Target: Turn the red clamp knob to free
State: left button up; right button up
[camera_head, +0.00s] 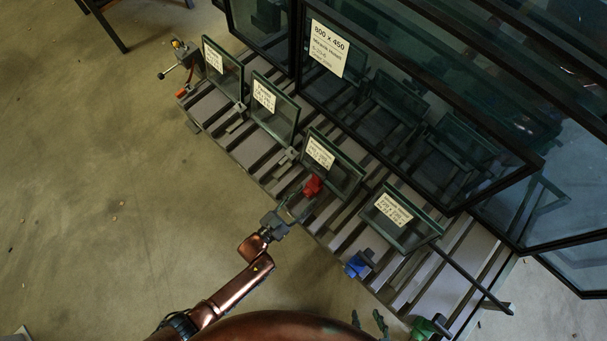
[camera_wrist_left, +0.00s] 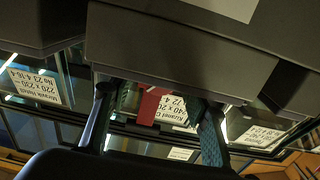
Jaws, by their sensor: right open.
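The red clamp knob (camera_head: 313,185) stands at the front of the rack, below the third small glass pane from the left. My left gripper (camera_head: 300,204) reaches up to it from the lower left. In the left wrist view the red knob (camera_wrist_left: 150,106) shows between the two spread fingers of my left gripper (camera_wrist_left: 152,125), with gaps on both sides. Whether a finger touches it, I cannot tell. My right gripper (camera_head: 368,319) is open at the bottom edge, away from the red knob; only its finger ends show.
A blue knob (camera_head: 357,265) and a green knob (camera_head: 431,327) stand farther right along the rack. Labelled panes (camera_head: 400,218) lean in the rack, with large dark-framed glass (camera_head: 420,110) behind. The floor (camera_head: 90,200) at left is mostly clear.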

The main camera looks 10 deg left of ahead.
pick_arm(q)
jog(key=c, duration=1)
jog(key=shift+o, duration=0.2)
jog(key=n, duration=0.4)
jog(key=shift+s, duration=0.1)
jog(key=o, duration=1.1)
jog(key=v, duration=1.2)
